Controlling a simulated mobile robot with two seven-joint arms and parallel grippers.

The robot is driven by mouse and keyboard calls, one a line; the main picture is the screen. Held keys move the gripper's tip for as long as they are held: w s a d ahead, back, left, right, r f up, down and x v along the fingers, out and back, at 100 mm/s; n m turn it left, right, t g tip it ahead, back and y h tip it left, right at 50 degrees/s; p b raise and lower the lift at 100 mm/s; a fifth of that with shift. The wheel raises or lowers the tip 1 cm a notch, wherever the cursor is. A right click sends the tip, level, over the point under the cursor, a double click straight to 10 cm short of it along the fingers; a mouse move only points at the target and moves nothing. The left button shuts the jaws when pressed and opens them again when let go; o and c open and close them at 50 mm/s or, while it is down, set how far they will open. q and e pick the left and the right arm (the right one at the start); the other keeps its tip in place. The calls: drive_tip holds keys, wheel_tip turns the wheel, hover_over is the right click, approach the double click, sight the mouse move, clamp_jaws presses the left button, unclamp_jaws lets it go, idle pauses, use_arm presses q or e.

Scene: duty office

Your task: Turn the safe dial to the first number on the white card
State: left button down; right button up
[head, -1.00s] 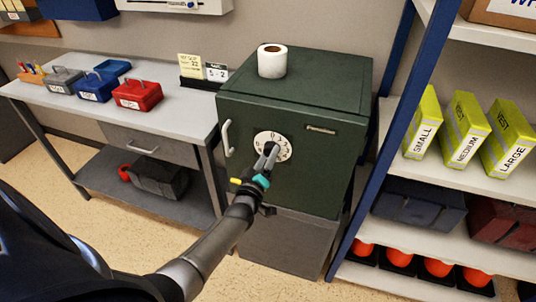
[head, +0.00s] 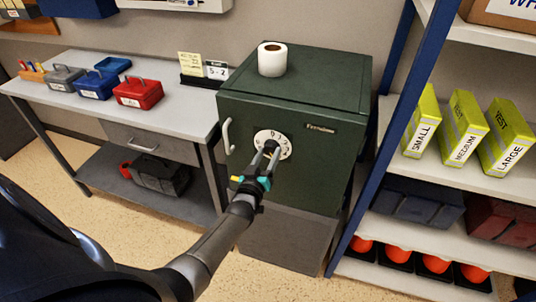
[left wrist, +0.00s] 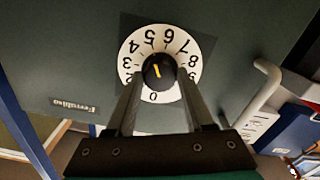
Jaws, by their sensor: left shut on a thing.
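The safe (head: 300,165) is a dark green box with a white round dial (head: 261,136) on its front. My left gripper (head: 270,150) reaches the dial from the front, its two fingers shut on the black centre knob. In the left wrist view the knob (left wrist: 158,71) sits between the fingertips (left wrist: 160,80). Its yellow mark points up and slightly left, roughly at the 5 on the dial (left wrist: 150,38); the 0 is at the bottom there. The white card (head: 216,70) stands beside the safe and seems to read 5 - 2. My right gripper is out of view.
A toilet roll (head: 272,59) stands on the safe, and a handle (head: 228,137) is left of the dial. A workbench (head: 190,105) with toolboxes is on the left. A blue-framed shelf (head: 362,190) with yellow vest packs stands close on the right.

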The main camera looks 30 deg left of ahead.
use_arm(q)
drive_tip(key=shift+c, duration=1.4)
unclamp_jaws()
drive_tip(key=p+v, duration=0.2)
drive_tip(key=v, duration=1.3)
drive_tip(key=shift+s, duration=0.15)
